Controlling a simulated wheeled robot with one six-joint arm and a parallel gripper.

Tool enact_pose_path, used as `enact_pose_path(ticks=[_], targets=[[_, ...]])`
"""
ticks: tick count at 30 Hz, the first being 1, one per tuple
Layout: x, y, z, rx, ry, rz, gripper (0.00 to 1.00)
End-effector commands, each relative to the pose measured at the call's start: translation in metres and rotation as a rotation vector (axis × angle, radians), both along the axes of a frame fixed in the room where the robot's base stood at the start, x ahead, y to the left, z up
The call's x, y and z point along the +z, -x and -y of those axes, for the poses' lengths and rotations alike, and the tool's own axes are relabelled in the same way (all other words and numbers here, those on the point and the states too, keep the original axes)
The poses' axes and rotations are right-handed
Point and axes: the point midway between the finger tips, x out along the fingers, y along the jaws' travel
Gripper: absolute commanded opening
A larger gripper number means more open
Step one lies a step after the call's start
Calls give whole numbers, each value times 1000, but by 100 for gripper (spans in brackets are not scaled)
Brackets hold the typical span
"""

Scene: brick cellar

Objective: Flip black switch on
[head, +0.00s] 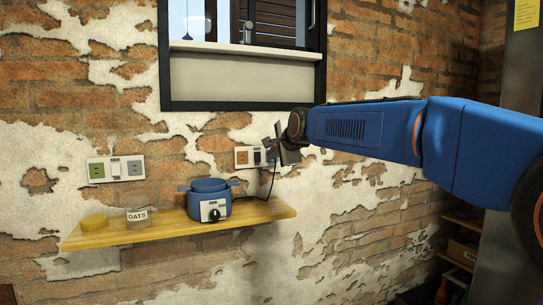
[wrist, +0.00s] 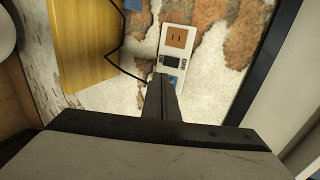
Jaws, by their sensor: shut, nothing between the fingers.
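A white wall plate (head: 242,150) is on the brick wall, right of the window's lower left corner and above the shelf. In the wrist view the plate (wrist: 163,44) carries an orange outlet (wrist: 177,38), a black switch (wrist: 172,59) in the middle and a blue outlet (wrist: 173,80) at its lower end. Whether the switch is on or off I cannot tell. My gripper (head: 280,150) is shut and empty in front of the plate's right part. In the wrist view its fingertips (wrist: 162,78) overlap the plate's lower end, beside the blue outlet; contact is unclear.
A wooden shelf (head: 160,233) below holds a blue pot cooker (head: 208,200), an oats jar (head: 138,217) and a yellow round item (head: 94,223). A black cord (head: 272,185) hangs by the plate. A window (head: 245,55) is above.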

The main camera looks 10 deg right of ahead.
Motion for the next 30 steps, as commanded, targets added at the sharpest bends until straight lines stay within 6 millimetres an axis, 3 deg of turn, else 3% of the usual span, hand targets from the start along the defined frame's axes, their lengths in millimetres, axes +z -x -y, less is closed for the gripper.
enact_pose_path(ticks=[13,18,30], targets=[[-33,-70,-17,0,0,-2,0],[-34,-90,-22,0,0,-1,0],[-36,-107,-26,0,0,-1,0]])
